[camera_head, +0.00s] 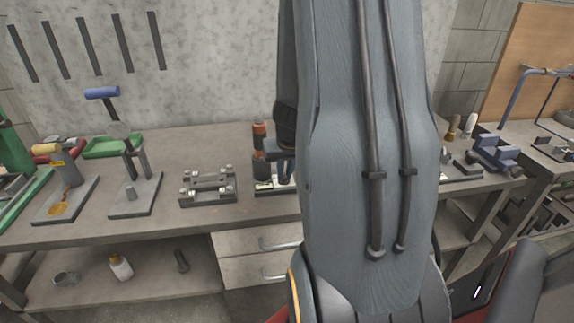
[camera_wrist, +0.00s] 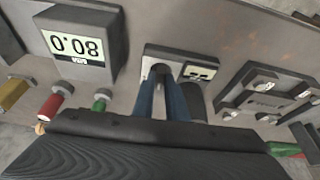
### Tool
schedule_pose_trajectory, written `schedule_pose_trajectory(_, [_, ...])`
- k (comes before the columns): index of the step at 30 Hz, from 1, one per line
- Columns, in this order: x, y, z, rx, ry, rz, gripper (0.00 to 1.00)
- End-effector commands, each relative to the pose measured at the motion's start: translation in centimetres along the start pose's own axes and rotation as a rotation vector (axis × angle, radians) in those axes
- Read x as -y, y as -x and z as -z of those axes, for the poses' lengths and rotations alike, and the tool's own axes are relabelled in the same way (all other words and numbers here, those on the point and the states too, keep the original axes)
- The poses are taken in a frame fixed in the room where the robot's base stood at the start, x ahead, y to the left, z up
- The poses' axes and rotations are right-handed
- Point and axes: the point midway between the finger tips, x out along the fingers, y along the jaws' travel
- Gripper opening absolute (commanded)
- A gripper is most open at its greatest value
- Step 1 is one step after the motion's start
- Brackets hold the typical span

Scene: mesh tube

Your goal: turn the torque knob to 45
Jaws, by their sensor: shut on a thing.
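The torque device (camera_head: 262,187) stands on the bench, partly hidden behind my arm in the head view. It has a dark upright post with an orange-brown top (camera_head: 260,135) and a small pale display. In the wrist view its base plate (camera_wrist: 178,53) and small display (camera_wrist: 199,72) show; that reading is too small to make out. My gripper (camera_wrist: 161,80) points down at the device, its two blue fingers close together around a dark knob (camera_wrist: 160,69). The fingers cover most of the knob, so its angle cannot be told. The fingertips are mostly hidden in the head view.
A box with a large display (camera_wrist: 75,42), its digits upside down, stands beside the device, with red and green parts near it. A clamp fixture with bolts (camera_head: 208,187) is on the other side. Drawers (camera_head: 262,255) are below.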

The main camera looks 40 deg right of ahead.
Motion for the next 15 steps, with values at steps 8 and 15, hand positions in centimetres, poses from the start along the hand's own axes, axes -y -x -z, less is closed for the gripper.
schedule_pose_trajectory(8, [0.13,0.57,0.1,0.002,-0.104,-0.043,0.0])
schedule_pose_trajectory(15, [0.29,0.44,0.2,-0.003,-0.196,-0.079,0.0])
